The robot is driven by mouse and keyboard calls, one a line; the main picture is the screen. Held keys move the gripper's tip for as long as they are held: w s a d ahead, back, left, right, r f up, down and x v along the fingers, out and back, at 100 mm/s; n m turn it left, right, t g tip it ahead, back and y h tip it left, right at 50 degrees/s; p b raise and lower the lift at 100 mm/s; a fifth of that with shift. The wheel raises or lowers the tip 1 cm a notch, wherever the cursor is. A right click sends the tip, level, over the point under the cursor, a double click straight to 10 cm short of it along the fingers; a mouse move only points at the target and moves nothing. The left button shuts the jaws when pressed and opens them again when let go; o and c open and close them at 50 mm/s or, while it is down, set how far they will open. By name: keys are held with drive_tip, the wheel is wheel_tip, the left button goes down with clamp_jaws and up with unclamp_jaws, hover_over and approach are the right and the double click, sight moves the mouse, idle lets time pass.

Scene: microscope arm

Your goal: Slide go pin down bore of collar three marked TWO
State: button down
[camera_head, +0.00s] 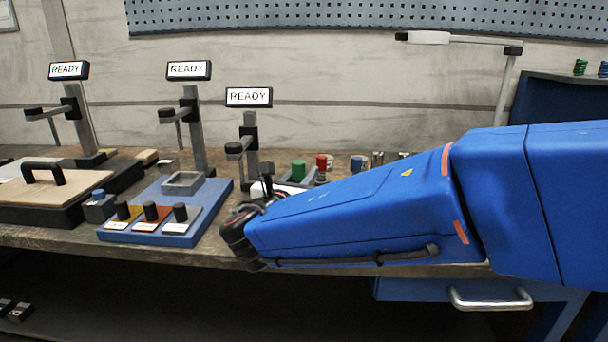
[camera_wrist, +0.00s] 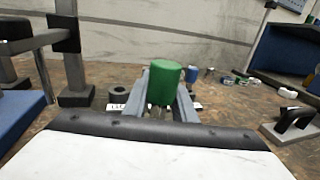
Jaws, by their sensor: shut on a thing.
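My gripper (camera_wrist: 163,100) has its two grey fingers closed around a green cylinder (camera_wrist: 163,83), which looks like the go pin's handle. It stands roughly upright between them; its lower end is hidden. The green cylinder also shows in the head view (camera_head: 298,170), beyond my blue arm. In the wrist view a dark ring-shaped collar (camera_wrist: 119,92) stands just left of the fingers with a white label (camera_wrist: 115,107) in front, too small to read. Another label (camera_wrist: 197,106) shows right of the fingers. I cannot make out the collar marked TWO; my gripper and the green cylinder hide that area.
A red-topped piece (camera_head: 321,163) stands right of the green one. Three stands with READY signs (camera_head: 249,97) rise along the bench. A blue tray (camera_head: 222,190) with several black knobs lies left of my gripper. A black handle (camera_wrist: 295,120) is at right in the wrist view.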

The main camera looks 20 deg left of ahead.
drive_tip(key=shift+f, duration=2.75)
idle(0.3)
drive_tip(key=c, duration=1.4)
unclamp_jaws()
drive_tip(key=s, duration=1.7)
drive_tip(key=shift+s+a, duration=0.1)
drive_tip(key=shift+s, duration=0.15)
